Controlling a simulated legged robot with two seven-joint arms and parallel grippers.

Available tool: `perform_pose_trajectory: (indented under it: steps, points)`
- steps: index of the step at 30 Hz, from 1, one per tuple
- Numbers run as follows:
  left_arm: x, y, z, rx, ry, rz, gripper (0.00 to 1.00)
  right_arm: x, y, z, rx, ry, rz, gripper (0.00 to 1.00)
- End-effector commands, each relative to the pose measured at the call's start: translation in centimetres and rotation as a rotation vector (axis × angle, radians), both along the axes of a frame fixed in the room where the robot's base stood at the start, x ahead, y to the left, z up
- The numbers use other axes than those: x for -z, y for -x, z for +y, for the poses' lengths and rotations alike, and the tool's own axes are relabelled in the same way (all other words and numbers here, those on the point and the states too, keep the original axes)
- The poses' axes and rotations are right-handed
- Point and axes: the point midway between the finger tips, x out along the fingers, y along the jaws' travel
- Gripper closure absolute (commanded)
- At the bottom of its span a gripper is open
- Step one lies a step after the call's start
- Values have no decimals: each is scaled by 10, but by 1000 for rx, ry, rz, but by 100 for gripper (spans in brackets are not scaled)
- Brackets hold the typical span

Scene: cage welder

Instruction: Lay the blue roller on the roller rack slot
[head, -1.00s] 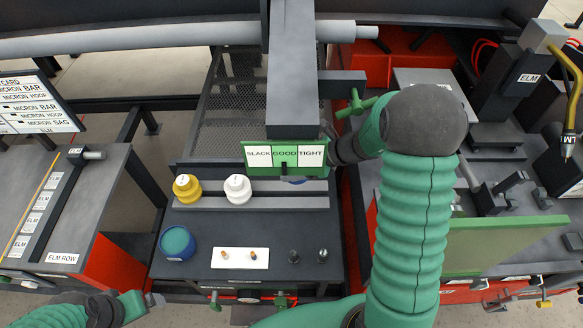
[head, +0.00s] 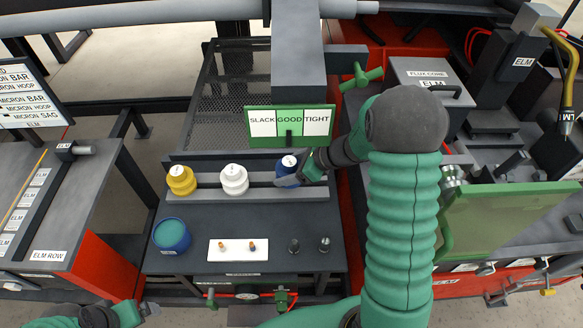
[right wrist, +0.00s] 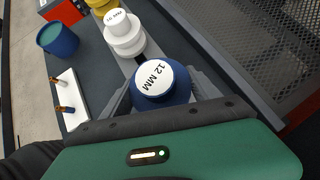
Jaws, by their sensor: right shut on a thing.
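The blue roller (head: 287,168) has a white top; in the right wrist view its top (right wrist: 162,80) reads 12 MM. My right gripper (head: 298,175) is shut on it, with a finger on either side. The roller is upright at the right part of the roller rack (head: 260,194), in line with the white roller (head: 234,179) and the yellow roller (head: 181,180). Its underside is hidden, so I cannot tell whether it rests in the slot. My left gripper (head: 143,312) is low at the left, away from the rack; its jaw opening is unclear.
A green SLACK/GOOD/TIGHT sign (head: 290,142) stands just behind the blue roller. In front of the rack are a blue cup (head: 172,238), a white plate (head: 238,250) with two small pieces, and two dark pegs (head: 309,245). A green panel (head: 500,228) stands at the right.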

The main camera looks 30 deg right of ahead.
Motion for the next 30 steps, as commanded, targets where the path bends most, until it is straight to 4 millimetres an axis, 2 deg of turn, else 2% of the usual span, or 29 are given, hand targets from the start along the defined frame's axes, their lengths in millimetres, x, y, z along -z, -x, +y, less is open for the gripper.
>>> perform_pose_trajectory:
  steps: [9, 16, 17, 22, 30]
  points:
    - [4, 0, 0, 0, 0, 0, 8, 6, 0, -6, 3, -5, -1, 96]
    - [7, 0, 0, 0, 0, 0, 8, 9, 0, -4, 2, -4, -1, 96]
    - [6, 0, 0, 0, 0, 0, 8, 8, 0, -3, 1, -3, -2, 26]
    - [6, 0, 0, 0, 0, 0, 8, 8, 0, -2, 1, -2, 0, 5]
    - [6, 0, 0, 0, 0, 0, 8, 10, 0, -5, 3, -3, 3, 5]
